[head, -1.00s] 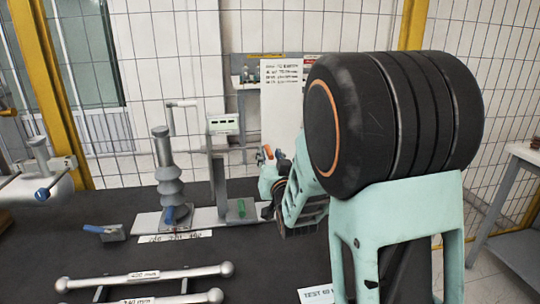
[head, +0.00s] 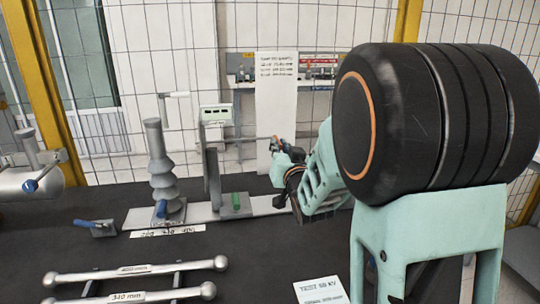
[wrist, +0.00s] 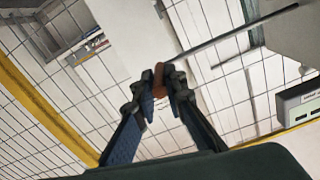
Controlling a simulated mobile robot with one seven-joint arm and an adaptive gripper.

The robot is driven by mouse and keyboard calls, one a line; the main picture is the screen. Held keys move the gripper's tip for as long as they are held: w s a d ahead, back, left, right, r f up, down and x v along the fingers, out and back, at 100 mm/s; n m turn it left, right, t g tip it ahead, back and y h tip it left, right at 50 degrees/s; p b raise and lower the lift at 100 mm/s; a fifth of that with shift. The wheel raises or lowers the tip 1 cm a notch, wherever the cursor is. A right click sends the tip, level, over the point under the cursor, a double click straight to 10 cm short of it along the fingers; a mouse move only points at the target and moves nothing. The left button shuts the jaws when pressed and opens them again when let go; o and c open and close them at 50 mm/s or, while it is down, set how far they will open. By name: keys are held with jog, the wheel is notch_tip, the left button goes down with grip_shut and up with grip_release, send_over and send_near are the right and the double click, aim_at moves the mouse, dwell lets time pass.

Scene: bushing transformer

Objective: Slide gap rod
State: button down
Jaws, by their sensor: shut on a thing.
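My gripper (wrist: 161,82) is shut on a small brown-orange knob in the wrist view. A thin dark rod (wrist: 240,32) runs from near that knob to the upper right; I cannot tell whether they are joined. In the head view my gripper (head: 279,147) is to the right of the upright stand, with something orange at its fingertips. A thin light rod (head: 176,94) shows above the bushing.
Two silver rods with ball ends, labelled in mm (head: 145,270), lie at the front of the dark table. A blue-handled part (head: 95,226) lies at left. A label card (head: 320,289) is at the front. A wire mesh fence stands behind.

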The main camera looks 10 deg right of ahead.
jog(key=shift+d, duration=0.85)
jog(key=c, duration=2)
grip_release()
jog(key=shift+o, duration=0.2)
jog(key=s, duration=0.7)
jog(key=shift+s, duration=0.2)
jog(key=shift+r, duration=0.1)
